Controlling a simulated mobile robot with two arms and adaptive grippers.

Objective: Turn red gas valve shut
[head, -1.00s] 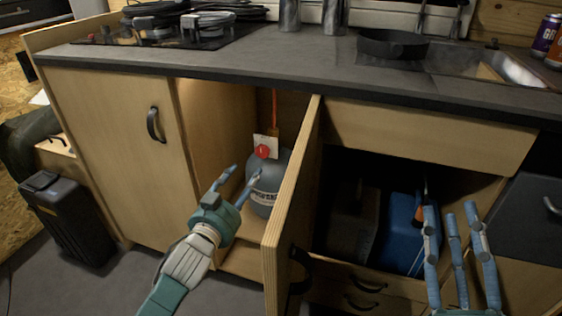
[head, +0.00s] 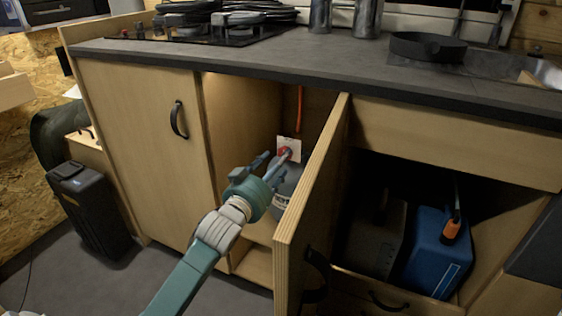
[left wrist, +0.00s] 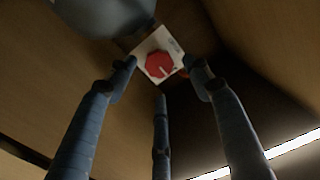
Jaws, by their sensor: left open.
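The red gas valve (head: 284,152) sits on a white plate above a grey gas bottle (head: 287,186) in the open cabinet. In the left wrist view the round red knob (left wrist: 159,65) shows with a pale mark on its face, on the white tag (left wrist: 172,47). My left gripper (head: 274,161) reaches into the cabinet with its fingers at the valve and partly hides it. Its fingers are spread open around the knob in the wrist view (left wrist: 160,80); I cannot tell whether they touch it. My right gripper is not in view.
The open cabinet door (head: 310,200) stands just right of my left arm. An orange hose (head: 300,108) rises behind the valve. The cabinet side wall (head: 240,130) is on the left. A blue container (head: 435,250) sits in the right compartment.

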